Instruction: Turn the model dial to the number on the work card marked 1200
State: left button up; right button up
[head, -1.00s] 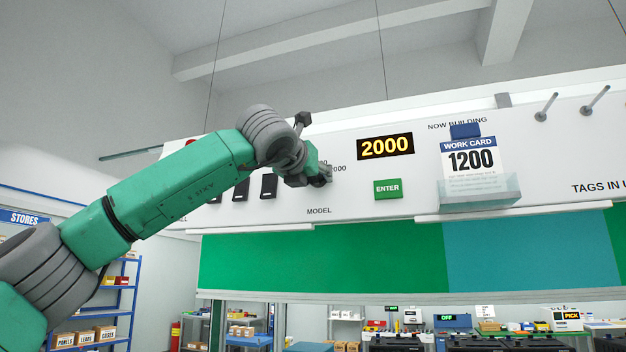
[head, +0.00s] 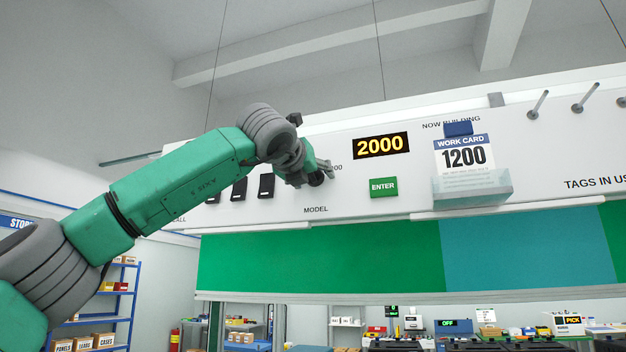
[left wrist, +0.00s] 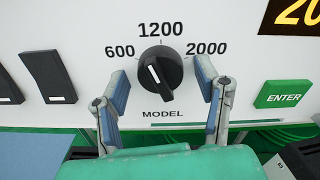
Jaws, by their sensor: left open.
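The black model dial (left wrist: 160,72) is on the white panel in the left wrist view, between 600, 1200 and 2000, with 1200 at the top. My left gripper (left wrist: 163,78) is open, with one finger on each side of the dial and no clear contact. In the head view my left gripper (head: 322,172) covers most of the dial. The display (head: 380,146) reads 2000. The work card (head: 464,158) reads 1200. My right gripper is not in view.
The green ENTER button (head: 383,187) is right of the dial, clear of the gripper. A clear card holder (head: 472,188) juts out from the panel.

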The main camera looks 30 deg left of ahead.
pick_arm(q)
jog(key=shift+s, duration=0.1)
jog(key=shift+s+r, duration=0.1)
jog(key=shift+s, duration=0.2)
jog(key=v, duration=1.1)
jog(key=shift+f, duration=0.25)
jog(key=w+a, duration=0.1)
jog(key=w, duration=0.2)
jog(key=w+m+p, duration=0.1)
jog(key=w, duration=0.3)
jog(key=w+a+r+m+p, duration=0.1)
jog(key=w, duration=0.2)
jog(key=shift+w+a, duration=0.25)
jog(key=shift+a, duration=0.1)
jog(key=shift+w, duration=0.5)
